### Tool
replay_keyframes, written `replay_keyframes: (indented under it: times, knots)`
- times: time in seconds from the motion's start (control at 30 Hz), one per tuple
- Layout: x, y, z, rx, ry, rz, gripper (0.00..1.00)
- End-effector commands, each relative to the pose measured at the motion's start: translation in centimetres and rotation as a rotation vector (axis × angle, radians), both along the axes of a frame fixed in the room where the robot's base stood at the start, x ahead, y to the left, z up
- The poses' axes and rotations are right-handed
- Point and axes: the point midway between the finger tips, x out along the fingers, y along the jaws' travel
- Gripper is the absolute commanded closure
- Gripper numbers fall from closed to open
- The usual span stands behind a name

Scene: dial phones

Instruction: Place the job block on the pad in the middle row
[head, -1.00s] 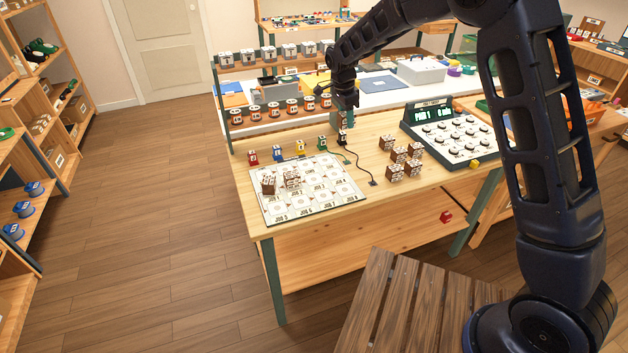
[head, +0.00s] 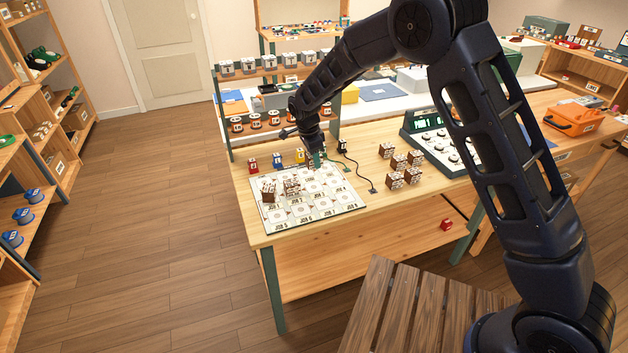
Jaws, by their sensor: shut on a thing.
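My gripper (head: 317,161) is over the back right part of the white mat (head: 342,205) on the wooden table. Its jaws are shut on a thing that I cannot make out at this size. The mat carries rows of printed square pads with job labels. Two brown blocks with white printed tops stand on its left part: one block (head: 268,191) at the left and another (head: 291,187) just right of it. Several similar brown blocks (head: 399,162) stand to the right of the mat.
Red (head: 252,163), blue (head: 277,161) and yellow (head: 300,156) pieces stand behind the mat. A black piece (head: 342,147) stands at the right, near a cable (head: 362,180). A dark green-framed panel (head: 440,140) with round dials stands farther right. A rack (head: 275,68) stands behind.

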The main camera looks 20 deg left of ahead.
Motion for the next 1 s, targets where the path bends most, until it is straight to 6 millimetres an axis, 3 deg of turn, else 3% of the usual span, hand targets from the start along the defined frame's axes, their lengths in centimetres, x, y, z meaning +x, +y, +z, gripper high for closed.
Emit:
replay_keyframes:
  times: [0.1,0.23,0.53,0.8,1.0]
  knots:
    - [0.0,-0.1,-2.7,-0.003,0.001,0.001,0.84]
    - [0.0,0.0,-4.5,-0.002,0.0,0.001,0.84]
    - [0.1,-0.1,-6.4,-0.001,-0.001,0.0,0.84]
    - [0.1,-0.1,-9.7,-0.001,-0.001,-0.001,0.84]
    - [0.1,0.0,-9.7,0.0,0.0,-0.001,0.84]
